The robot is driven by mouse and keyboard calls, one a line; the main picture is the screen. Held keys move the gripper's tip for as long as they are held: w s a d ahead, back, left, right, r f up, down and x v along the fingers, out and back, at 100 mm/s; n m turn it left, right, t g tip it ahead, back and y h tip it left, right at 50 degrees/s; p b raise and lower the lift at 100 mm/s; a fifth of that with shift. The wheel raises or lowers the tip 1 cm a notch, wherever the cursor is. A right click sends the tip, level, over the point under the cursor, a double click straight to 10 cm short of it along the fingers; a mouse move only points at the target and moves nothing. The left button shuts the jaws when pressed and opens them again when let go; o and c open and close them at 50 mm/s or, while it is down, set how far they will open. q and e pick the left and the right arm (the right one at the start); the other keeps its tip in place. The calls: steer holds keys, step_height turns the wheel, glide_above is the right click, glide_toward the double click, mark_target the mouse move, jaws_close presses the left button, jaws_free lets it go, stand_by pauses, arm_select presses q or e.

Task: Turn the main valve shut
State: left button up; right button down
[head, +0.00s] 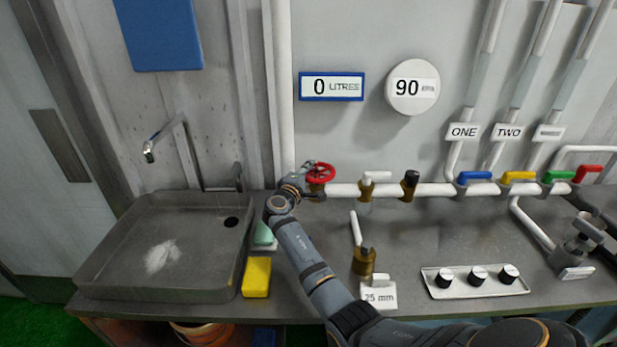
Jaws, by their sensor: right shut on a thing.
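The main valve's red handwheel (321,172) sits at the left end of the white horizontal pipe (435,190), against the back wall. My right arm reaches up from the bottom of the head view to it. My right gripper (308,184) is at the wheel's left side and is shut on it. The fingertips are small and partly hidden by the gripper body and the wheel. My left gripper is not in view.
A grey sink (105,245) with a tap (165,135) is at left. A yellow sponge (257,278) lies beside it. Blue (475,176), yellow (519,176), green (558,176) and red (588,170) handles line the pipe at right. The display (331,86) reads 0 litres.

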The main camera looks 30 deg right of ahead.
stand_by(0.4)
steer(key=c, duration=1.3)
jaws_free()
steer(key=v, duration=0.7)
steer(key=shift+s+a, duration=0.15)
steer(key=shift+a, duration=0.05)
